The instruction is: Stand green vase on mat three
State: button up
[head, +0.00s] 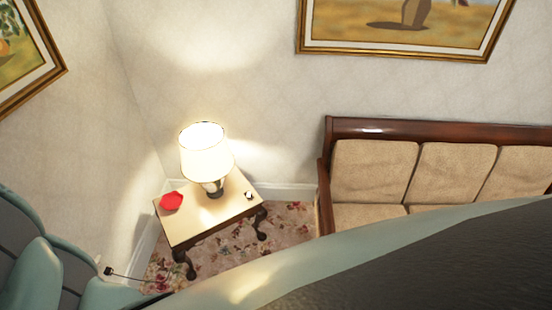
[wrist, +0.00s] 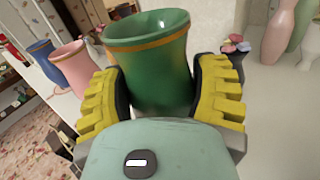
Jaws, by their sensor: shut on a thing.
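In the wrist view, the green vase (wrist: 150,75) with a gold band below its rim sits between the yellow pads of my gripper (wrist: 160,88). My gripper is shut on its sides, and its mouth points toward the top of the picture. The lower part of the vase is hidden by my gripper, so I cannot tell whether it touches anything below. I cannot make out mat three in either view. The head view does not show my gripper or the green vase.
In the wrist view, a blue vase (wrist: 48,62) and a pink vase (wrist: 72,62) stand left. Another pink vase (wrist: 281,30) stands right, beside small flowers (wrist: 235,44). The head view shows a side table (head: 187,227) with a lamp (head: 205,155) and red dish (head: 171,202), and a sofa (head: 372,170).

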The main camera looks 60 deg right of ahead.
jog(key=shift+f+b, duration=0.5)
jog(key=shift+f, duration=1)
jog(key=shift+f+b, duration=0.2)
jog(key=shift+b, duration=0.1)
jog(key=o, duration=1.3)
jog(key=shift+o, duration=0.2)
jog(key=shift+r, duration=0.15)
